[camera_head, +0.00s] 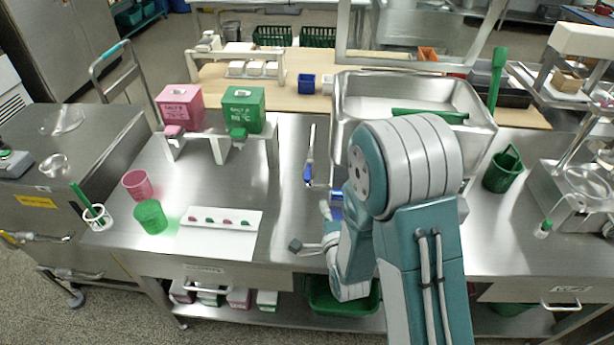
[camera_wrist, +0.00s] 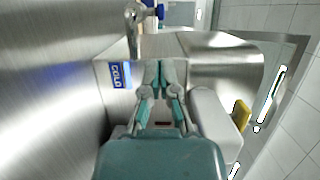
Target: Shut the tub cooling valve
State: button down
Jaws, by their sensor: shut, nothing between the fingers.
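A valve with a blue handle (camera_head: 309,173) stands on the steel bench just left of the steel tub (camera_head: 337,105) in the head view. In the wrist view, blue parts (camera_wrist: 155,10) on a metal fitting show at the top edge, beyond my fingertips. A blue label reading COLD (camera_wrist: 120,75) is on a steel face left of my fingers; a blue patch also shows beside my wrist in the head view (camera_head: 337,207). My gripper (camera_wrist: 161,68) is shut and empty, short of the blue parts. In the head view my arm partly hides the tub and most of my gripper.
A pink box (camera_head: 181,106) and a green box (camera_head: 243,108) stand on a rack at left. A white tray (camera_head: 220,244) with small coloured pieces and pink and green cups lie nearer. A green container (camera_head: 503,172) stands right. Bare bench lies left of the valve.

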aim_at(307, 175)
jog(key=x, duration=0.9)
jog(key=shift+w+d, duration=0.25)
jog(key=shift+w, duration=0.25)
jog(key=shift+a+r, duration=0.1)
jog(key=shift+a, duration=0.1)
jog(key=shift+s+m+h, duration=0.1)
jog(key=shift+m+h, duration=0.2)
